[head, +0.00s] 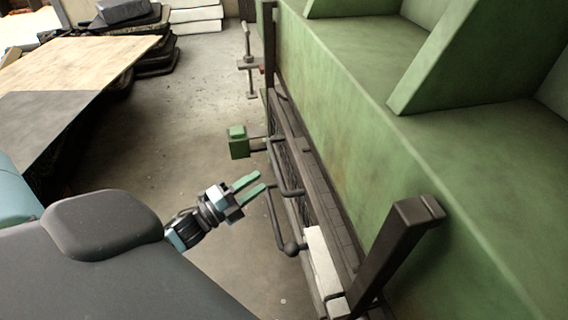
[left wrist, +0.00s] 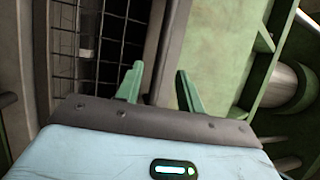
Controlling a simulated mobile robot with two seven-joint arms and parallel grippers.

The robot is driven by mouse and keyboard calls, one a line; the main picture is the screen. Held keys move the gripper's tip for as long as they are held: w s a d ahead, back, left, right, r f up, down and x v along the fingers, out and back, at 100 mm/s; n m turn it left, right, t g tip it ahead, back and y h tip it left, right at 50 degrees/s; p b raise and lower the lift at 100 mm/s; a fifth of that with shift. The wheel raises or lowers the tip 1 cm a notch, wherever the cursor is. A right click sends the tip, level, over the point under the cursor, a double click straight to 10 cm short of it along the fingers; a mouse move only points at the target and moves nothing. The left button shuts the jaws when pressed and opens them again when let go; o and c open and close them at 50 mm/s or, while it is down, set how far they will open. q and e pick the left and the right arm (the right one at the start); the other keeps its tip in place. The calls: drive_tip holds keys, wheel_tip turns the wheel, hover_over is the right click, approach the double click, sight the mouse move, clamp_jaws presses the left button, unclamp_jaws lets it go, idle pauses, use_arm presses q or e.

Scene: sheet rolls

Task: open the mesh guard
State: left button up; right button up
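The mesh guard (head: 283,158) is a dark wire grid in a dark frame, low on the side of the green machine, seen at a steep angle in the head view. In the left wrist view its grid (left wrist: 98,40) fills the upper left. A dark frame bar (left wrist: 172,38) runs beside it, behind the gap between my fingers. My left gripper (head: 262,181) is open and empty, its green fingers pointing at the guard side near a bent dark bar (head: 289,191). The fingers also show in the left wrist view (left wrist: 160,72). I cannot tell whether they touch anything. My right gripper is not in view.
The green machine (head: 340,120) fills the right. A lever with a ball knob (head: 292,248), a green box on an arm (head: 238,146) and a dark post (head: 398,250) stick out near the guard. A table (head: 70,70) stands left; the floor (head: 190,120) between is clear.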

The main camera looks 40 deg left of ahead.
sight(277, 167)
use_arm(q)
drive_tip(key=x, duration=0.7)
drive_tip(key=shift+w+d+r+p, duration=0.15)
drive_tip(key=shift+w+p, duration=0.05)
drive_tip(key=shift+p, duration=0.15)
clamp_jaws()
